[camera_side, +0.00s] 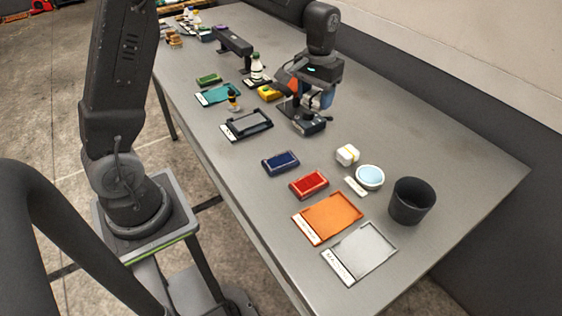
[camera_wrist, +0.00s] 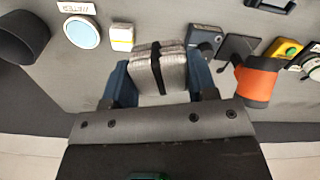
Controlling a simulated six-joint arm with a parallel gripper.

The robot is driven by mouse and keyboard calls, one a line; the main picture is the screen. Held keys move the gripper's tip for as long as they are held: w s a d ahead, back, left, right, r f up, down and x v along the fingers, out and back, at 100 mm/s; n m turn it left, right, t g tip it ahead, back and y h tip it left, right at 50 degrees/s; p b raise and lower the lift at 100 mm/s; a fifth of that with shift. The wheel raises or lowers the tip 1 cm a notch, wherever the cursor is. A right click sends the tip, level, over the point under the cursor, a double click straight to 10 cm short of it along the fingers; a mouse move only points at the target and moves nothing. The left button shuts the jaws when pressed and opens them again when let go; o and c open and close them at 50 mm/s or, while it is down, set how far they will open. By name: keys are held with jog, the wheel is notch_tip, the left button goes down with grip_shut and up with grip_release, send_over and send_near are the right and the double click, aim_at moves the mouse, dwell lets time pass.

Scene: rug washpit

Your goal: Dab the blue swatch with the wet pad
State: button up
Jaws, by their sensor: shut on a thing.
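My gripper (camera_wrist: 158,78) is shut on a pale grey, layered block with a black strap (camera_wrist: 172,66), gripped between its two blue fingers in the wrist view. Which thing is the wet pad, I cannot tell for sure. In the side view my gripper (camera_side: 316,100) is above the far middle of the table and the block is mostly hidden. A dark blue rectangular piece (camera_side: 281,162) lies flat in a dark frame, nearer the camera and apart from my gripper. A teal swatch (camera_side: 216,95) lies farther left. No blue swatch is clear in the wrist view.
A white block (camera_side: 347,154), a pale blue round dish (camera_side: 370,176) and a dark cup (camera_side: 411,201) stand at right. A black device (camera_side: 309,126) is below my gripper.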

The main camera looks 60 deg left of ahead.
send_near(280, 161)
jog(key=shift+a+f, duration=0.1)
jog(key=shift+f, duration=0.3)
jog(key=shift+w+f, duration=0.1)
jog(key=shift+f, duration=2.45)
jog(key=shift+f, duration=0.6)
notch_tip(280, 161, up, 7)
dwell(1.0)
jog(key=shift+f, duration=2.85)
